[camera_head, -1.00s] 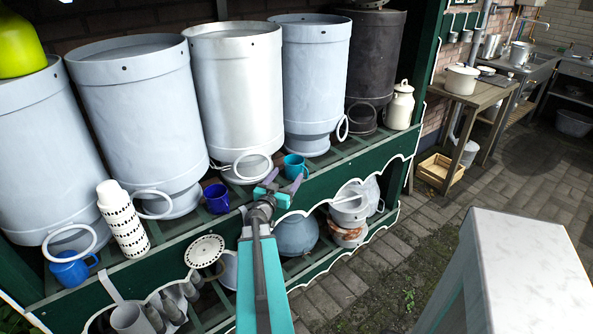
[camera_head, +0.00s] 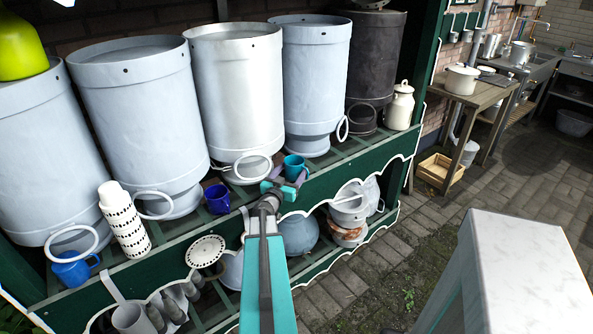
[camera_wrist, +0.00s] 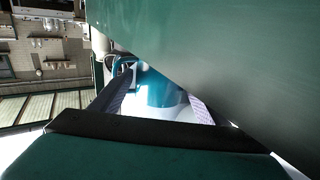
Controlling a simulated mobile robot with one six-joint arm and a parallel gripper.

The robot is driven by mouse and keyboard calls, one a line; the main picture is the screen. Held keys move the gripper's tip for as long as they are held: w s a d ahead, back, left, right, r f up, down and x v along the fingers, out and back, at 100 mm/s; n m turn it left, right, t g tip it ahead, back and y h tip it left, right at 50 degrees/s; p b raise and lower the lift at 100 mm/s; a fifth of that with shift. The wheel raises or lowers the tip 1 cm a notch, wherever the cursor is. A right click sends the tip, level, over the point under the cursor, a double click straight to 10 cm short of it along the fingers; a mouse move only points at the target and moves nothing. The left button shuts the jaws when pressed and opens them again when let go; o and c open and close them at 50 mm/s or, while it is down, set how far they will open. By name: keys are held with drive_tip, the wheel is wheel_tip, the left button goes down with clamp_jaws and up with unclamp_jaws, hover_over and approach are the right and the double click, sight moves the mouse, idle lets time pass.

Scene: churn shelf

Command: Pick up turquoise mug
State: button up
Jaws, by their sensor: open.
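The turquoise mug (camera_head: 295,167) stands upright on the upper shelf, in front of the large churns. My gripper (camera_head: 286,182) is at the shelf's front edge, just in front of the mug, and its jaws partly cover the mug's lower part. In the wrist view the mug (camera_wrist: 160,88) shows between the two open fingers of my gripper (camera_wrist: 158,105), with its handle toward the left finger. I cannot tell whether either finger touches it.
A dark blue mug (camera_head: 217,198) stands to the left on the same shelf (camera_head: 328,183). A pale churn (camera_head: 312,80) rises behind the turquoise mug. A cream milk can (camera_head: 399,107) stands to the right. The lower shelf holds pots (camera_head: 348,208). A white-topped table (camera_head: 530,255) is at the right.

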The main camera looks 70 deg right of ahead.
drive_tip(key=shift+d, duration=0.5)
drive_tip(key=c, duration=0.9)
drive_tip(key=shift+o, duration=0.2)
drive_tip(key=shift+r, duration=0.2)
